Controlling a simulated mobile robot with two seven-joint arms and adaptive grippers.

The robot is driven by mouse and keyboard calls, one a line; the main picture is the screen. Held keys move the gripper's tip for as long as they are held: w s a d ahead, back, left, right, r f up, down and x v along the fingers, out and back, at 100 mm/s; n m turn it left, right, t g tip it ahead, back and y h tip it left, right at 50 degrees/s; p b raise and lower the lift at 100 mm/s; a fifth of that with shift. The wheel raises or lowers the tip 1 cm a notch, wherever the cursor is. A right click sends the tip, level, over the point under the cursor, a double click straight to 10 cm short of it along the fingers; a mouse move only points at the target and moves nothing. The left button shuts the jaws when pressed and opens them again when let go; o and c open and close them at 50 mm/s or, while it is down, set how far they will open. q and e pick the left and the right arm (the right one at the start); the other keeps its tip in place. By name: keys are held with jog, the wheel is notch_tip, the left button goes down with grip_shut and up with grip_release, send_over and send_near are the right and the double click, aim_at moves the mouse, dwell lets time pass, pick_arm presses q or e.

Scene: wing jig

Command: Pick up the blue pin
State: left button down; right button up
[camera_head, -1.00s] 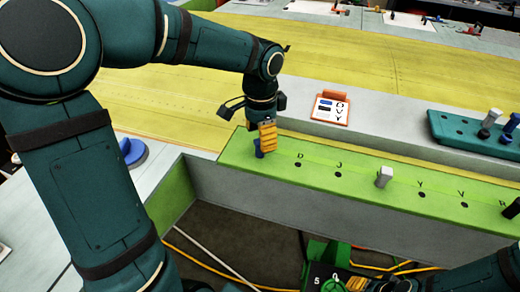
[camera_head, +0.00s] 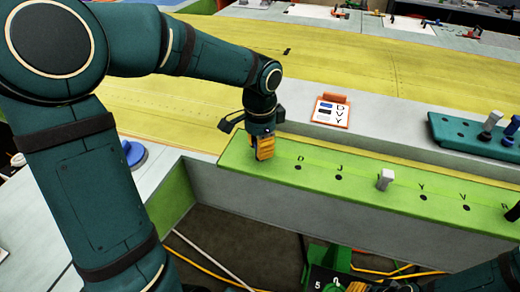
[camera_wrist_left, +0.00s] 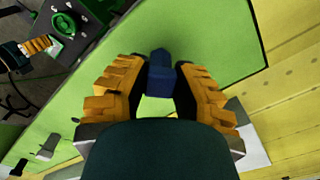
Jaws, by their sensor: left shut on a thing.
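The blue pin (camera_wrist_left: 160,76) shows between the two orange-padded fingers in the left wrist view. My left gripper (camera_head: 264,150) is shut on it at the left end of the green rail (camera_head: 315,181), pointing down with its fingertips close to the rail's top. In the head view the fingers hide most of the pin. I cannot tell whether its lower end is in a hole. My right gripper (camera_head: 356,287) is only partly in view at the bottom edge, low in front of the rail; its jaw opening cannot be made out.
A light grey pin (camera_head: 385,179) stands in the rail among lettered holes, and a black pin (camera_head: 513,211) is at its right end. An orange clipboard (camera_head: 331,111) lies behind the rail. A teal tray (camera_head: 455,131) with several pins is at right. A blue round object (camera_head: 133,153) is at left.

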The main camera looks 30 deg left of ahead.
pick_arm(q)
notch_tip(320, 180, up, 10)
jog(key=shift+f+p, duration=0.1)
jog(key=shift+p, duration=0.85)
pick_arm(e)
jog(key=shift+w+r, duration=0.2)
jog(key=shift+r, duration=0.3)
jog(key=shift+w+r, duration=0.15)
jog(key=shift+r, duration=0.3)
